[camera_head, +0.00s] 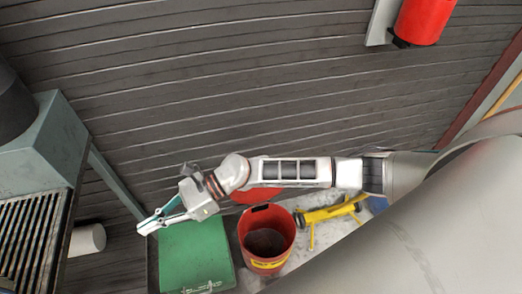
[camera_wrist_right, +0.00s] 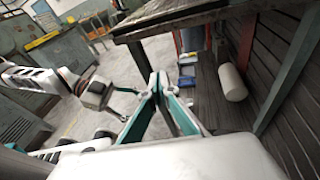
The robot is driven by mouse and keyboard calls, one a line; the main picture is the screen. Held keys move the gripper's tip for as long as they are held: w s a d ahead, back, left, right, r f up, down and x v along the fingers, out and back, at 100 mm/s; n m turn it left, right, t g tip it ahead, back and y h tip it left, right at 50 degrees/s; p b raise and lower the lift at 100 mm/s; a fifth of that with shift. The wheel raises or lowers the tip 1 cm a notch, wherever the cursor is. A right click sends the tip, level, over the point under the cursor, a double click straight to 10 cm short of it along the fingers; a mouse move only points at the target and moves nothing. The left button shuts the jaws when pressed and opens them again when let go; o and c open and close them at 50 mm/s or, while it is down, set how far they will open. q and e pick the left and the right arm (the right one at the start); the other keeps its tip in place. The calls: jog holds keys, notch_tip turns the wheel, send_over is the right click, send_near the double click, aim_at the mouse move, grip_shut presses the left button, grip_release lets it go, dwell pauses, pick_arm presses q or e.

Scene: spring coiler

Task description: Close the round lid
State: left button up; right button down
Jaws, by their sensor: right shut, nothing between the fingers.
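No round lid can be made out for certain. A red rounded shape (camera_head: 257,195) shows partly behind my right forearm in the head view, and I cannot tell what it is. My right gripper (camera_head: 146,227) is shut and empty, above or in front of the green box at the lower left. Its closed fingertips (camera_wrist_right: 157,80) also show in the right wrist view. My left gripper (camera_wrist_right: 126,100) shows small at the left of the wrist view, and its jaw state is unclear.
An open red bucket (camera_head: 266,235) stands beside the green box (camera_head: 197,255) and a yellow stand (camera_head: 330,211). A grated table (camera_head: 30,235) is at the left. A white cylinder (camera_head: 88,239) lies near it. A red extinguisher (camera_head: 423,20) hangs on the dark slatted wall.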

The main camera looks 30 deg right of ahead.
jog(key=w+d+f+n+g+h+b, duration=0.1)
jog(key=w+d+f+n+h, duration=0.4)
jog(key=d, duration=0.4)
jog(key=w+d+f+n+h, duration=0.35)
jog(key=d+n, duration=0.25)
jog(key=d, duration=0.2)
jog(key=w+d+r+n+t+h, duration=0.15)
jog(key=w+d, duration=0.25)
jog(key=d, duration=0.4)
jog(key=w+d+r+n+h, duration=0.2)
jog(key=w+d+h, duration=0.1)
jog(key=d, duration=0.5)
jog(key=w+d+r+n+h, duration=0.1)
jog(key=w+d+n+h, duration=0.2)
jog(key=d, duration=0.6)
notch_tip(320, 180, down, 8)
jog(key=s+a+m+b, duration=0.1)
jog(key=s, duration=0.1)
jog(key=shift+f+b, duration=0.25)
jog(key=shift+b, duration=0.05)
jog(key=shift+s+t, duration=0.1)
jog(key=shift+t, duration=0.15)
